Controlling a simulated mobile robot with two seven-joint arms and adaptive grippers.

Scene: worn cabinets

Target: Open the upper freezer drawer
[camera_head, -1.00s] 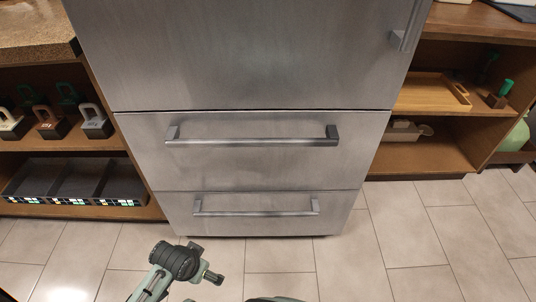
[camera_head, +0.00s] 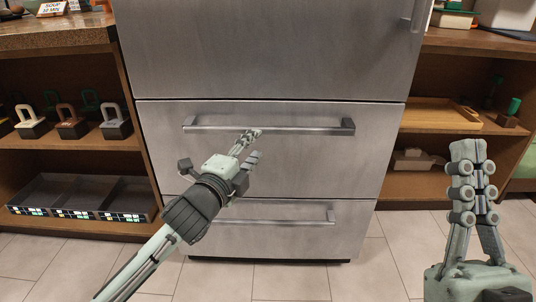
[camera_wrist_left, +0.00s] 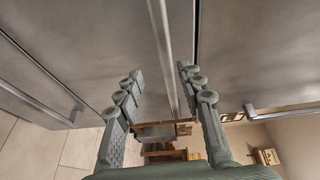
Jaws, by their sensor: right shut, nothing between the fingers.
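The upper freezer drawer (camera_head: 320,170) is a grey steel front, closed flush with the cabinet. Its long horizontal handle (camera_head: 305,130) crosses the upper part of the front. My left gripper (camera_head: 254,146) is at the middle of this handle, with one fingertip overlapping the bar in the head view. In the left wrist view, the left gripper (camera_wrist_left: 160,76) is open, and the handle bar (camera_wrist_left: 160,25) runs between its spread fingers. Whether a finger touches the bar cannot be told. My right gripper (camera_head: 467,148) is shut and empty, raised at the right, away from the drawer.
The lower drawer (camera_head: 300,240) is closed below, its handle partly hidden by my left arm. The large door (camera_head: 260,50) above is shut. Wooden shelves with padlock-like items (camera_head: 72,125) and a dark tray (camera_head: 85,195) stand left; shelves with a wooden tray (camera_head: 440,113) stand right.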

